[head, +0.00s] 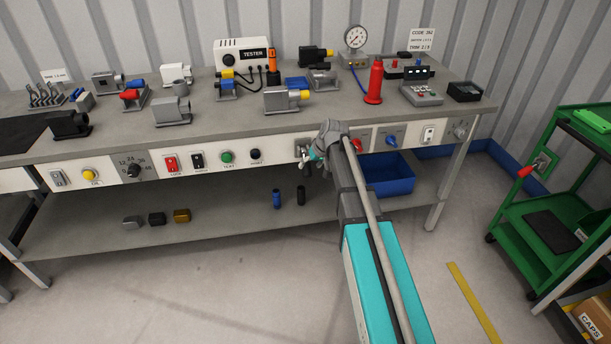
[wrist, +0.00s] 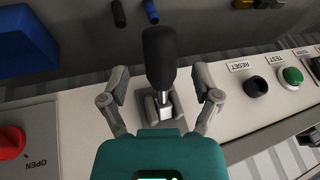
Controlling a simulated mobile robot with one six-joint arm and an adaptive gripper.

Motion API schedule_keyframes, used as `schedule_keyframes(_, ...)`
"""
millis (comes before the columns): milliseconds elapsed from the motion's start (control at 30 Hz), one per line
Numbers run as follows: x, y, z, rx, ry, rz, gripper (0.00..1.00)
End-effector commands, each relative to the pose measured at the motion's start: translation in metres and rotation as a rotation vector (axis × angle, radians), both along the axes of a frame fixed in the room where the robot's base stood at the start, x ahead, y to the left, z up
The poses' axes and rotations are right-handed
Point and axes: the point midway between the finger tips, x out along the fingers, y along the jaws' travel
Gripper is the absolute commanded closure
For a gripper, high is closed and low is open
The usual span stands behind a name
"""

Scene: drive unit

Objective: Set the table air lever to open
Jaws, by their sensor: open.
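A lever with a thick black grip (wrist: 160,52) and a metal stem stands out of a grey plate on the bench's front panel in the wrist view. My gripper (wrist: 160,82) is open, with one finger on each side of this lever and visible gaps to the grip. In the head view my gripper (head: 312,162) is at the front panel and hides most of the lever. A red handle (wrist: 10,142) with the word OPEN beside it is at the left of the wrist view; it is right of my gripper in the head view (head: 362,143). No "table air" label is readable.
A blue handle (head: 392,141) and a blue bin (head: 390,174) are right of my gripper. A black RESET button (wrist: 255,86) and a green button (wrist: 292,76) are on the panel's other side. A green cart (head: 555,200) stands at right.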

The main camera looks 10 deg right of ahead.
Motion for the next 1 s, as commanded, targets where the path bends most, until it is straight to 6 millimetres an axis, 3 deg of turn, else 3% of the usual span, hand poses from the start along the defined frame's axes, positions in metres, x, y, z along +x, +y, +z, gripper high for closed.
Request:
schedule_keyframes(400, 0.011, 0.01, -0.03, 0.0, 0.0, 0.001, 0.19)
schedule_keyframes(900, 0.012, 0.012, -0.032, 0.0, 0.0, 0.001, 0.19)
schedule_keyframes(933, 0.012, 0.012, -0.032, 0.0, 0.0, 0.001, 0.21)
schedule_keyframes(1000, 0.012, 0.012, -0.032, 0.0, 0.0, 0.001, 0.34)
